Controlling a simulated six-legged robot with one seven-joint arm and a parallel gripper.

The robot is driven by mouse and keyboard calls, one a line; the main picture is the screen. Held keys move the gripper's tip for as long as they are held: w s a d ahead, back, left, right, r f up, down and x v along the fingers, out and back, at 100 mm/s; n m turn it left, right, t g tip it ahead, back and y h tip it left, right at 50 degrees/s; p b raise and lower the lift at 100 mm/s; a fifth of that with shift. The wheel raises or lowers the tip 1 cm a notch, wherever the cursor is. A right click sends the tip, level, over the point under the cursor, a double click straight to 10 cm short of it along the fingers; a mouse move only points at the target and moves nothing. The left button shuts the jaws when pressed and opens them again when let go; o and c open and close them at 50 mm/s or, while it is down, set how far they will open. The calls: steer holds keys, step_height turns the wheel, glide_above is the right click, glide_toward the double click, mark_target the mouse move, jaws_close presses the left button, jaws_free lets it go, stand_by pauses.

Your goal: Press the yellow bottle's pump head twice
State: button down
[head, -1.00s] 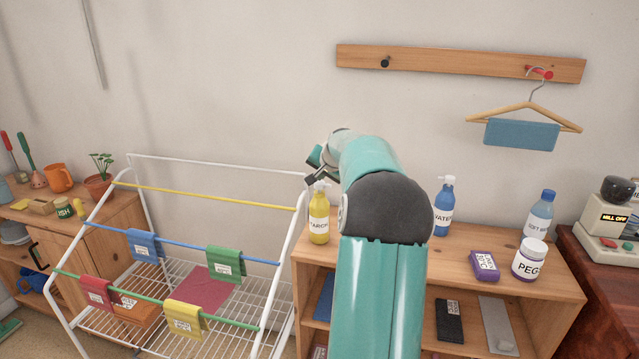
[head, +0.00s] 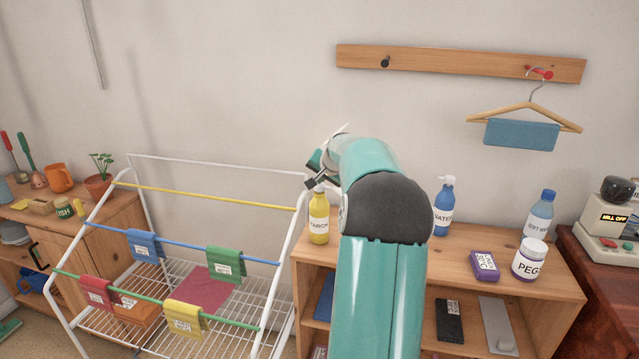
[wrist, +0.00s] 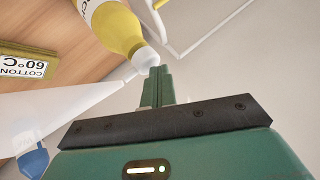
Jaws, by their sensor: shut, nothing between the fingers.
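The yellow bottle (head: 319,224) stands upright at the left end of the wooden shelf top (head: 480,250). Its white label is partly readable. My gripper (head: 314,184) is shut and empty, with its fingers at the white pump head (head: 320,188), which they partly cover. In the wrist view the yellow bottle (wrist: 114,27) enters from the top, and its white pump head (wrist: 146,58) is right at the tips of my closed gripper (wrist: 160,72). Whether the tips press on it or just touch it, I cannot tell.
A blue bottle (head: 444,208) stands right of my arm. A pale blue bottle (head: 539,214), a purple box (head: 485,265) and a white jar (head: 529,260) stand further right. A white drying rack (head: 205,163) is close on the left. The wall is behind.

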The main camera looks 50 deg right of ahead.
mark_target(320, 187)
steer(key=shift+f, duration=0.3)
steer(key=shift+r, duration=1.35)
steer(key=shift+r, duration=0.1)
step_height(320, 187, up, 5)
steer(key=shift+f, duration=0.1)
stand_by(0.9)
